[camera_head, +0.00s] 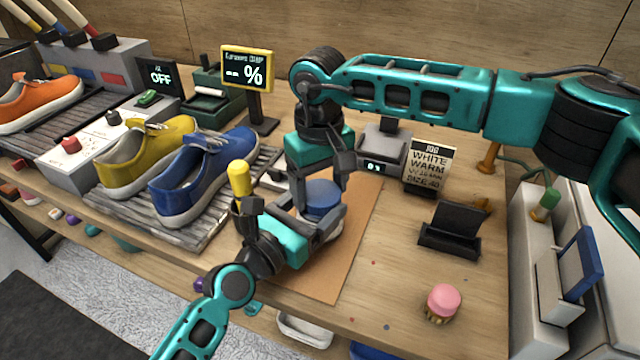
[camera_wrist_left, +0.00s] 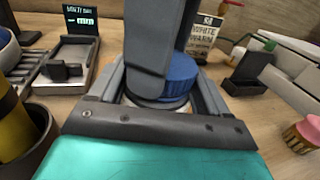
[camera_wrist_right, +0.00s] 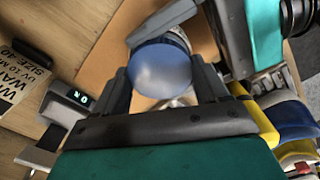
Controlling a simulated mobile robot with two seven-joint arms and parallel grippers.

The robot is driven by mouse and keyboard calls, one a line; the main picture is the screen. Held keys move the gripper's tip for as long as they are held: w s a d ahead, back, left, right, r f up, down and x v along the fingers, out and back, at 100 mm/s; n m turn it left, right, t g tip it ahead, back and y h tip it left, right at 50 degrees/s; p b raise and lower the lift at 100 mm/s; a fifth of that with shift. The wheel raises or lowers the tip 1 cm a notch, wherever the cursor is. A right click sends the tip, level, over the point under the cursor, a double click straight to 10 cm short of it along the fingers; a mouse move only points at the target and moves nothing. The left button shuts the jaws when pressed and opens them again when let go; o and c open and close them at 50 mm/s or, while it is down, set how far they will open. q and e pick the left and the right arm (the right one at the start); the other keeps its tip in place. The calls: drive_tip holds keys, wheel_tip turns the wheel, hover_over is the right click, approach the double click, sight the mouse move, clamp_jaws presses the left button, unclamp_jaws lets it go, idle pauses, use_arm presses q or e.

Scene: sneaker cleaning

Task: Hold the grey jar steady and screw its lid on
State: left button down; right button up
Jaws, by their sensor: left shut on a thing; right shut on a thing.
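The grey jar (camera_head: 333,229) stands upright on the brown mat (camera_head: 350,250) in the head view, mostly hidden by my grippers. Its blue lid (camera_head: 321,194) is on top of it; the lid also shows in the left wrist view (camera_wrist_left: 179,78) and from above in the right wrist view (camera_wrist_right: 160,70). My left gripper (camera_head: 318,222) is shut around the jar's sides, low and level. My right gripper (camera_head: 320,186) comes from above and is shut on the lid, a finger on each side. How far the lid is threaded cannot be seen.
A yellow-topped object (camera_head: 239,178) in a dark holder stands close left of my left gripper. A rack with yellow (camera_head: 150,155) and blue sneakers (camera_head: 205,170) is further left. A sign (camera_head: 430,166), a black stand (camera_head: 450,232) and a pink-topped brush (camera_head: 443,301) are to the right.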

drive_tip(key=shift+m, duration=0.3)
drive_tip(key=o, duration=1.2)
drive_tip(key=shift+c, duration=0.2)
drive_tip(key=shift+r, duration=0.15)
drive_tip(key=shift+r, duration=2.15)
drive_tip(key=shift+c, duration=0.4)
